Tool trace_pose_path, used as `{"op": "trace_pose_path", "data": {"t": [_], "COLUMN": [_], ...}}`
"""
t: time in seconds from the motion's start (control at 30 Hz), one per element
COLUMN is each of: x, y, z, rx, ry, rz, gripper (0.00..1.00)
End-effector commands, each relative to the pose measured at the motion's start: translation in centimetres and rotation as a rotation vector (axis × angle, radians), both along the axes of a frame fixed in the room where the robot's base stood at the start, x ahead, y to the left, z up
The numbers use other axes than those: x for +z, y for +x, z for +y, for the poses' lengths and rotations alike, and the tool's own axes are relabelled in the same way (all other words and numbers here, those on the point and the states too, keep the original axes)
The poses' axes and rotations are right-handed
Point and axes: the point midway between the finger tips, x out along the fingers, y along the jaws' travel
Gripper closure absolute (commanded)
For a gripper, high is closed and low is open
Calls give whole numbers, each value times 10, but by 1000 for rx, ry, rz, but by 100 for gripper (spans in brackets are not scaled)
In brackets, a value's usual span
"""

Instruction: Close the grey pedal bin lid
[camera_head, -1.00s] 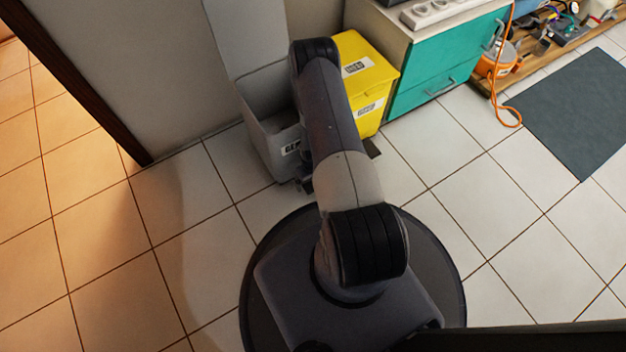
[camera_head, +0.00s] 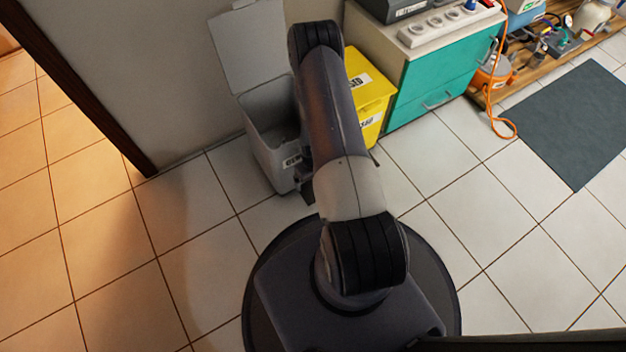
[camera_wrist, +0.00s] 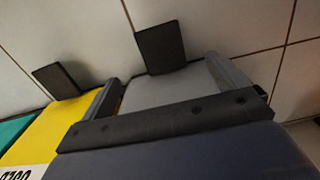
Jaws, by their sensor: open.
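The grey pedal bin (camera_head: 272,160) stands against the wall, left of my arm in the head view. Its lid (camera_head: 250,48) is open, raised steeply behind the bin near the wall. In the wrist view, part of the grey bin (camera_wrist: 165,92) shows below a black pedal (camera_wrist: 160,48) on the floor. My gripper (camera_wrist: 162,70) is open, its two fingers apart across the grey bin surface, with nothing held between them. Whether they touch the bin I cannot tell. In the head view my arm hides most of the gripper and the bin's right side.
A yellow bin (camera_head: 370,95) stands right of the grey one, partly behind my arm; its pedal (camera_wrist: 55,78) shows in the wrist view. A teal-fronted cabinet (camera_head: 435,85) with a power strip is further right. A dark mat (camera_head: 575,125) lies right. Floor at left is clear.

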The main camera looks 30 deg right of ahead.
Motion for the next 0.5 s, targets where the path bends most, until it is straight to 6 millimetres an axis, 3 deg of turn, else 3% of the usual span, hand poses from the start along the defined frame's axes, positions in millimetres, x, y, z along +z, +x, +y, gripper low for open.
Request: {"op": "trace_pose_path", "data": {"t": [0.3, 0.5], "x": [-2, -35], "y": [4, 3], "z": [0, 1], "rx": [0, 0], "ry": [-1, 0], "rz": [-2, 1], "gripper": [5, 5]}}
